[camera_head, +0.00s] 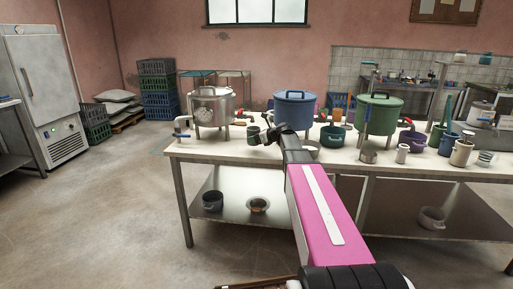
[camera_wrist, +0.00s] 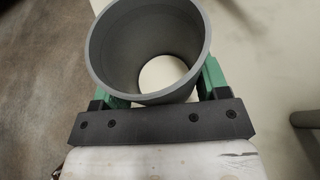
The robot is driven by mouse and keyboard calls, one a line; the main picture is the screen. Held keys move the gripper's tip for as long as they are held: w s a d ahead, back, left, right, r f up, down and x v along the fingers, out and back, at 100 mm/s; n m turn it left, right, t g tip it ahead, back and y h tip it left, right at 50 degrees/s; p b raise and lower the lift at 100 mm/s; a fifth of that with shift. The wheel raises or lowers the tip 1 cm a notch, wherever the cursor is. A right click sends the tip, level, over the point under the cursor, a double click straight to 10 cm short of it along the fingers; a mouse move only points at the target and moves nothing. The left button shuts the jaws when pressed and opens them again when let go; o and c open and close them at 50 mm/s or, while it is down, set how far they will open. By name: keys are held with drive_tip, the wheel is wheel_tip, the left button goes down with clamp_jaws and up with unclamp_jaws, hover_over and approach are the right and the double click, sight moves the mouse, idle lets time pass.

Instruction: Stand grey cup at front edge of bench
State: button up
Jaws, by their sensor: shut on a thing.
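The grey cup (camera_head: 253,135) is held by my gripper (camera_head: 266,138) above the left part of the pale bench (camera_head: 205,149). In the wrist view the cup (camera_wrist: 104,45) fills the space between the green fingers of my gripper (camera_wrist: 160,88), which are shut on its sides. I look into its open mouth; a pale round patch shows at its bottom. The bench top (camera_wrist: 262,75) lies below and to the right, and the floor shows at left. I cannot tell whether the cup's base touches the bench.
A steel pot (camera_head: 212,106), a blue pot (camera_head: 294,108) and a green pot (camera_head: 379,114) stand on the bench. Several cups and containers crowd its right part. The left front strip is clear. A lower shelf (camera_head: 240,184) holds bowls. Open floor lies at left.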

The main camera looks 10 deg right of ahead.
sight(257, 152)
drive_tip(key=shift+w+d+f, duration=0.2)
drive_tip(key=shift+d+f, duration=0.15)
drive_tip(key=shift+d, duration=0.1)
drive_tip(key=shift+f, duration=1.9)
drive_tip(key=shift+f, duration=0.2)
drive_tip(key=o, duration=1.1)
drive_tip(key=shift+c, duration=0.2)
drive_tip(key=shift+r, duration=0.15)
drive_tip(key=shift+s+d+r, duration=0.15)
drive_tip(key=shift+s, duration=0.05)
drive_tip(key=v, duration=1.1)
drive_tip(key=shift+s+d+r, duration=0.15)
